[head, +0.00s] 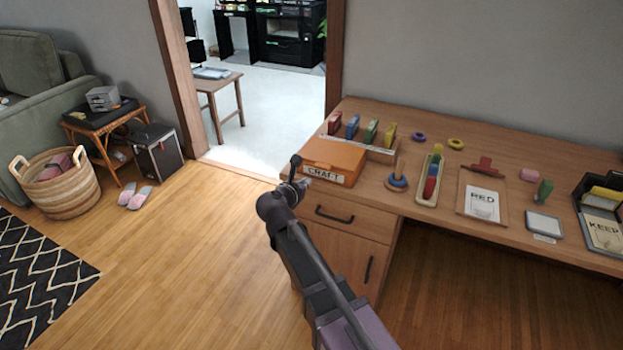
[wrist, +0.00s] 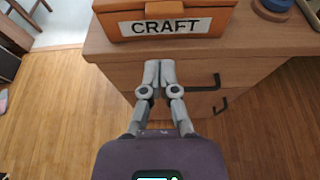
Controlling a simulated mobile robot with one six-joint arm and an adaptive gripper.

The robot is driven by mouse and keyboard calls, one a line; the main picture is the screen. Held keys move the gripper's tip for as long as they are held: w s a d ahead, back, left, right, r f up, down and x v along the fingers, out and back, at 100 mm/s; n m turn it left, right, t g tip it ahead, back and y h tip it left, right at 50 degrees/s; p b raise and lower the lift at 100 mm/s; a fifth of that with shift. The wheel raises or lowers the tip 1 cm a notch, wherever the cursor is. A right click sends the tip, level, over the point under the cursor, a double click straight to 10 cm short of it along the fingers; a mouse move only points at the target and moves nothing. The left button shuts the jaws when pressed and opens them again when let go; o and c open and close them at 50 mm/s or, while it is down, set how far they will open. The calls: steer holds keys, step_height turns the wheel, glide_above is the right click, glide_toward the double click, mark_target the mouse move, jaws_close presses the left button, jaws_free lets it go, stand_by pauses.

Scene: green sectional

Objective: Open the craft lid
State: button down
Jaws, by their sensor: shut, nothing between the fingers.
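The craft box is an orange box with a white label reading CRAFT. Its lid (head: 335,155) is down, and the box sits at the left end of the wooden desk in the head view. In the wrist view the box front (wrist: 110,27) shows at the top, with the label facing me. My gripper (wrist: 159,66) is shut and empty, in front of the desk edge and below the box in the wrist view. It does not appear to touch the box. In the head view my gripper (head: 303,182) shows beside the box's front left corner.
The desk (head: 420,212) has drawer handles (head: 334,215) under the box. A ring peg (head: 397,178), a block tray (head: 431,185) and a clipboard (head: 482,200) lie to the right. Coloured blocks (head: 371,130) stand behind the box.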

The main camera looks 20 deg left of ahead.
mark_target(318, 173)
steer(key=b+x, duration=0.3)
steer(key=x, duration=0.6)
steer(key=shift+w+f, duration=0.2)
steer(key=shift+w, duration=0.15)
steer(key=shift+s+a+r, duration=0.15)
steer(key=shift+r, duration=0.05)
